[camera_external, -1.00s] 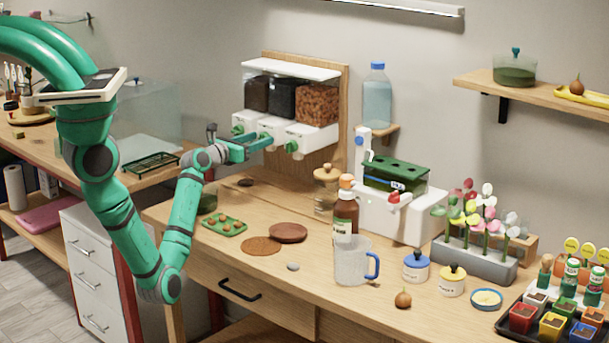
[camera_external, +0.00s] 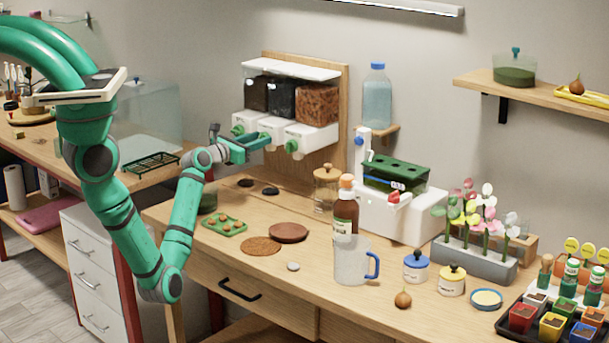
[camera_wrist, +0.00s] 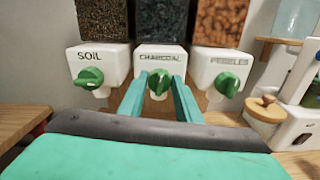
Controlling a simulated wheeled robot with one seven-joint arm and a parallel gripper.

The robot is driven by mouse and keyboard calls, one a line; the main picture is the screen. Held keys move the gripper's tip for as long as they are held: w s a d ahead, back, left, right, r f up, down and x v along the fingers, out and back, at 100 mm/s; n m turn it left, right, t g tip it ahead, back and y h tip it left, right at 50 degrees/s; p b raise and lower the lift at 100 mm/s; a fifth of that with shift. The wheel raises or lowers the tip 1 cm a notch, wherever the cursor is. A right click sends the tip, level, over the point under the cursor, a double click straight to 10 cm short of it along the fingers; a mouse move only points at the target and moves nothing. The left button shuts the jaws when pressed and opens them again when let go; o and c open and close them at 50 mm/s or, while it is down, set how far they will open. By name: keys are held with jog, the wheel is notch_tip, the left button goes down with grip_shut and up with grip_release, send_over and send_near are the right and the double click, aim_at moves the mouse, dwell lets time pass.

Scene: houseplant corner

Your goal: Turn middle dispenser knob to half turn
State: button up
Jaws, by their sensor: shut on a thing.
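The dispenser has three white units labelled soil, charcoal and pebbles, with green knobs. The middle dispenser (camera_wrist: 160,60) reads charcoal and has a black fill. Its middle knob (camera_wrist: 158,84) stands nearly upright, tilted slightly, between the fingers of my gripper (camera_wrist: 160,83). My gripper (camera_external: 266,142) is shut on this knob; in the outside view the fingers hide much of it. The soil knob (camera_wrist: 89,78) at left lies more sideways and tilted. The pebbles knob (camera_wrist: 228,84) at right is tilted too.
Below the dispenser, two small dark patches (camera_external: 270,191) lie on the wooden bench (camera_external: 330,290). A green seed tray (camera_external: 224,227), brown saucer (camera_external: 288,232), lidded jar (camera_external: 327,188) and brown bottle (camera_external: 346,212) stand nearby.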

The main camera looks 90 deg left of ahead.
jog(key=shift+f+m, duration=0.15)
jog(key=shift+m, duration=5.6)
jog(key=shift+f+m, duration=0.2)
jog(key=shift+m, duration=5.5)
jog(key=shift+f+m, duration=0.15)
jog(key=shift+m, duration=5.6)
jog(key=o, duration=1)
